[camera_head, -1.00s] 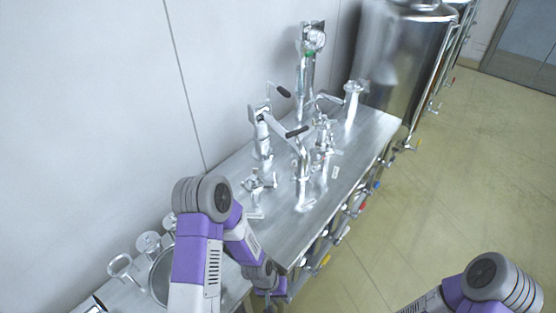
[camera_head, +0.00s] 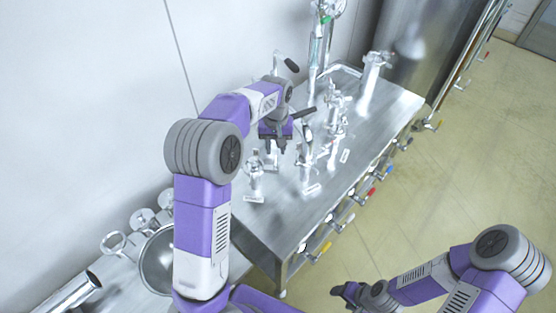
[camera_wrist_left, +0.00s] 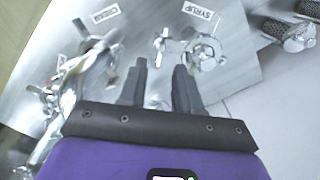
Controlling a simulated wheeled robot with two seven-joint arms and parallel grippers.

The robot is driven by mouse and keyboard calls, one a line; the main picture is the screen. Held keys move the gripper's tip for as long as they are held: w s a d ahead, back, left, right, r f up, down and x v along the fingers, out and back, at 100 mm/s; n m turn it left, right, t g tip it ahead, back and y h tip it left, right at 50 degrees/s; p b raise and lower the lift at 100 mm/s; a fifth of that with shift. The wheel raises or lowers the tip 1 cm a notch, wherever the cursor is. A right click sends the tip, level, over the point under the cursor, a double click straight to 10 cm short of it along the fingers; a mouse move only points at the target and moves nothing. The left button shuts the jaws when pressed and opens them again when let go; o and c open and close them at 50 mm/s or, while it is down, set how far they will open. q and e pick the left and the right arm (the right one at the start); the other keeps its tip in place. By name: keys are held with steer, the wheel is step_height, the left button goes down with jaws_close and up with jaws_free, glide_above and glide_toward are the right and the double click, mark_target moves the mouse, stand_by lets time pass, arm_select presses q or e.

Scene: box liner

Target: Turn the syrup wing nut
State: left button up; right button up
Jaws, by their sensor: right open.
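The SYRUP label (camera_wrist_left: 200,12) lies on the steel table beside a metal fitting (camera_wrist_left: 205,52) with small protruding parts; I cannot clearly tell which part is the wing nut. In the head view a matching small fitting (camera_head: 255,178) stands on the table's left side, its label too small to read. My left gripper (camera_head: 276,145) is above the table, just behind and right of that fitting. My right gripper (camera_head: 347,292) is off the table's front side, away from the fittings.
A CREAM label (camera_wrist_left: 98,17) marks a neighbouring fitting. Taller valves and pipes (camera_head: 305,155) stand right of my left gripper. A black-handled lever (camera_head: 305,111) is close by. A steel bowl (camera_head: 158,262) is at lower left, a tank (camera_head: 410,45) behind.

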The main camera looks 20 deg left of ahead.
arm_select(q)
steer(key=f, duration=0.6)
steer(key=shift+s+f, duration=0.2)
steer(key=shift+f, duration=0.1)
